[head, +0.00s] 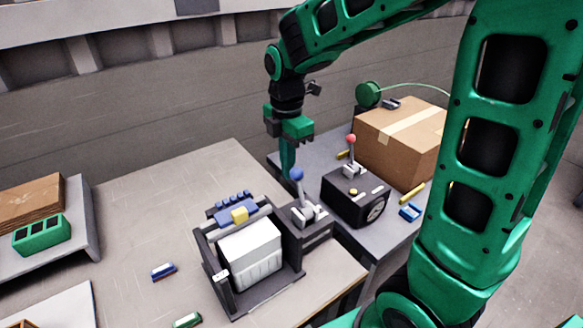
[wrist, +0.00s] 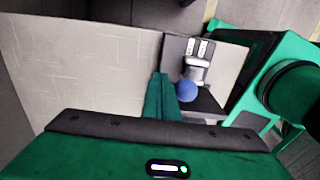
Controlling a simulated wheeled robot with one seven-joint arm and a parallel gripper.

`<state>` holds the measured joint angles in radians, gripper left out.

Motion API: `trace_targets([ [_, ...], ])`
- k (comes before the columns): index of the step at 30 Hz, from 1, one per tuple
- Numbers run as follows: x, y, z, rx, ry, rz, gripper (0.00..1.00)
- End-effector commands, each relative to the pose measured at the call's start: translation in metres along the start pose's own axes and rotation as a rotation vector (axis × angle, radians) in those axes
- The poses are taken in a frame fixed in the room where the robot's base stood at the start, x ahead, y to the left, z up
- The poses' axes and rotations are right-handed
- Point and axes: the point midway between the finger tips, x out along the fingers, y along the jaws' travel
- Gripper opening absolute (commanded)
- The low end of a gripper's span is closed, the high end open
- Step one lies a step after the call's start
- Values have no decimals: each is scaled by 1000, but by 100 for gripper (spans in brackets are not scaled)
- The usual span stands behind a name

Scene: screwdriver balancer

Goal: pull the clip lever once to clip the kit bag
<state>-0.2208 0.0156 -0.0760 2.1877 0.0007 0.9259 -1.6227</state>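A lever with a blue knob (head: 297,174) stands on a dark block beside the black bag frame (head: 222,283). I take it for the clip lever. A white kit bag (head: 250,254) sits upright in that frame. My gripper (head: 288,176) points down just left of and behind the blue knob. Its fingers look pressed together with nothing between them. In the wrist view the fingertips (wrist: 162,98) are close to the blue knob (wrist: 187,91), on its left; I cannot tell whether they touch. The bag's top is partly hidden by nothing of mine.
A black box with a dial (head: 355,200) carries a red-knobbed lever (head: 350,140) to the right. A cardboard box (head: 400,140) stands behind it. A blue tool with a yellow part (head: 238,213) lies behind the bag. The table's left middle is mostly clear.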

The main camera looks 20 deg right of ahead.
Motion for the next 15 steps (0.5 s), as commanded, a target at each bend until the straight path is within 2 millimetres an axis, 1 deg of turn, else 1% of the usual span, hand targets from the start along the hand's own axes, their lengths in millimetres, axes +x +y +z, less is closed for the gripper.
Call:
trace_targets([
  [8,-3,0,0,0,0,2,0],
  [15,-27,0,0,0,0,3,0],
])
